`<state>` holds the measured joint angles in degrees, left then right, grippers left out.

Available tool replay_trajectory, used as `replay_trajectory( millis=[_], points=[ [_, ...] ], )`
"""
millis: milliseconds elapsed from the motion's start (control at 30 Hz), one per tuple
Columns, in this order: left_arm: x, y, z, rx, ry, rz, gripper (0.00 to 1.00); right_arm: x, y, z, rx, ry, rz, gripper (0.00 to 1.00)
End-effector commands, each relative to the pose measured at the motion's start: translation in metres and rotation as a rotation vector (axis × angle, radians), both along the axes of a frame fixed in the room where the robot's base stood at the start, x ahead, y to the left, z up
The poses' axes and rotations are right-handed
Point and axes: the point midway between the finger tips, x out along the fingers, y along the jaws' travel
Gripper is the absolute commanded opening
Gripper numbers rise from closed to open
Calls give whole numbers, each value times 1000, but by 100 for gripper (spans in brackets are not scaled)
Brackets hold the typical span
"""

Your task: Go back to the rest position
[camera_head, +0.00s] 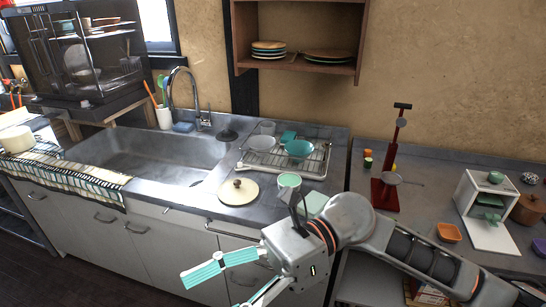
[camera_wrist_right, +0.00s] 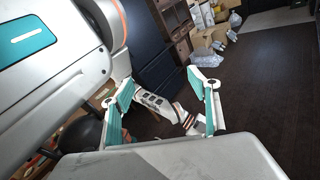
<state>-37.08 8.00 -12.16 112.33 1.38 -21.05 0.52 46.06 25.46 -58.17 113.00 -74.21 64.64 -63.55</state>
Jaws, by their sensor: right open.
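My right arm comes in from the right in the head view, in front of the counter. Its gripper (camera_head: 212,291) is in front of the cabinet doors below the sink counter, pointing to the lower left. Its two teal-padded fingers are spread apart with nothing between them; the lower finger is partly cut off by the frame's bottom edge. In the right wrist view the open fingers (camera_wrist_right: 162,82) show a wide empty gap. A white and grey arm link of mine shows beyond that gap. My left gripper is not visible in either view.
The counter (camera_head: 337,165) holds a dish rack (camera_head: 312,167), a round lid (camera_head: 238,191) and a mint cup (camera_head: 289,181), close behind my right wrist. A red stand (camera_head: 384,194) is near my arm. Dark open floor (camera_wrist_right: 270,110) and boxes (camera_wrist_right: 205,40) show in the wrist view.

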Motion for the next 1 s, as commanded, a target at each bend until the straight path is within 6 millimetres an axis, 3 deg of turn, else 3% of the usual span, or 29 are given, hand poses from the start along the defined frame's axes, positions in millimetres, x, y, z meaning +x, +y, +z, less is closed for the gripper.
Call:
replay_trajectory(
  millis=[100, 233, 367, 467, 600, 733, 867, 1000],
  points=[
    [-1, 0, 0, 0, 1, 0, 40, 18, 8, 23, 126, 291, -120, 61],
    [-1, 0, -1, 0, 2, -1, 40, 56, 1, 36, 248, 623, -253, 61],
    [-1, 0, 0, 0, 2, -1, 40, 103, -21, 26, 360, 971, -389, 61],
    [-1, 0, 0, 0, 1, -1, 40, 138, -46, 0, 443, 1247, -491, 61],
    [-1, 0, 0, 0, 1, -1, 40, 176, -92, -64, 556, 1637, -637, 61],
    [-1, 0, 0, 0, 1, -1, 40, 189, -139, -141, 660, 1978, -764, 61],
    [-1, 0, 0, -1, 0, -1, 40, 177, -181, -220, 757, 2275, -880, 61],
    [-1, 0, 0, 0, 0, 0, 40, 144, -224, -300, 868, 2560, -998, 61]
  ],
)
